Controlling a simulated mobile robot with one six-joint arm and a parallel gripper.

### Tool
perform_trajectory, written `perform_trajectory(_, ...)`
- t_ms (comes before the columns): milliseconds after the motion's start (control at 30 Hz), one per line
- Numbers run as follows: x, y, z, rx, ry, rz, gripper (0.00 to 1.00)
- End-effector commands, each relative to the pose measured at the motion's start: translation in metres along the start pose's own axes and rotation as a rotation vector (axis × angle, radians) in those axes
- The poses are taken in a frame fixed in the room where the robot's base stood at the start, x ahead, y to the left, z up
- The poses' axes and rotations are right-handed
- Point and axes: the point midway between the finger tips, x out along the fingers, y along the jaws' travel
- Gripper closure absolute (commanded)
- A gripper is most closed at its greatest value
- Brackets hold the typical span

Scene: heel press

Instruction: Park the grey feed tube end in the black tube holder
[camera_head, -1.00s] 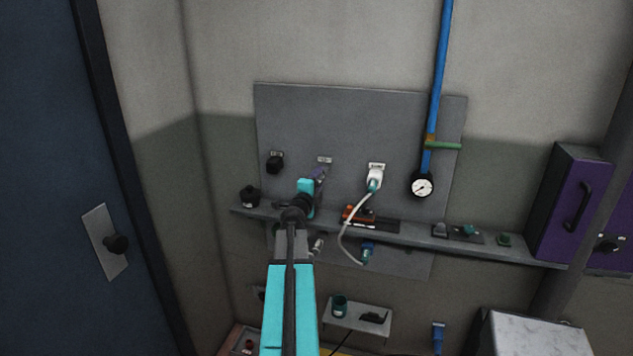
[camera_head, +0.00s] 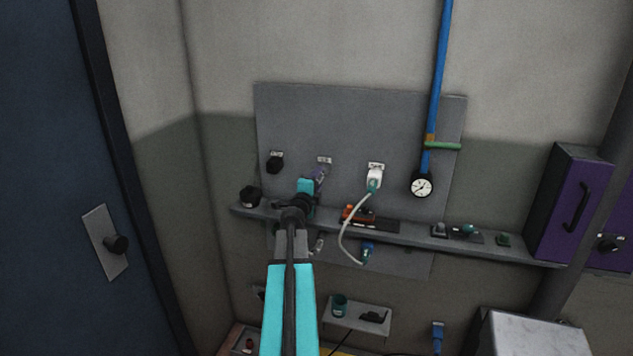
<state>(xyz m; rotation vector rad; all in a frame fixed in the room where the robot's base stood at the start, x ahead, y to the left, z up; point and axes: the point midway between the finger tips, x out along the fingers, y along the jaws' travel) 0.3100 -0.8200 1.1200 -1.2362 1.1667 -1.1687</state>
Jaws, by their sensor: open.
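A pale grey feed tube (camera_head: 346,228) hangs in a curve in front of the grey wall panel. Its upper end has a teal fitting (camera_head: 373,187) and sits at a white socket (camera_head: 375,174). Its lower end meets a blue and teal fitting (camera_head: 367,253) below the shelf. A black holder (camera_head: 275,164) is fixed at the panel's upper left, under a small label.
A blue pipe (camera_head: 439,80) with a gauge (camera_head: 421,185) stands right of the tube. A purple cabinet (camera_head: 568,205) is at right.

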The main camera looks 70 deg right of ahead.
Motion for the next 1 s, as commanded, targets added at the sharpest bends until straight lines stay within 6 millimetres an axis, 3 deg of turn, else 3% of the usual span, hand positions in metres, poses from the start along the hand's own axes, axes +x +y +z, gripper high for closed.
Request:
perform_trajectory(700,-0.0001,0.0000,0.0004,0.000,-0.001,0.000,0.58)
perform_trajectory(933,-0.0002,-0.0001,0.0005,0.000,-0.001,0.000,0.97)
perform_trajectory(1000,-0.0002,-0.0001,0.0005,0.000,-0.001,0.000,1.00)
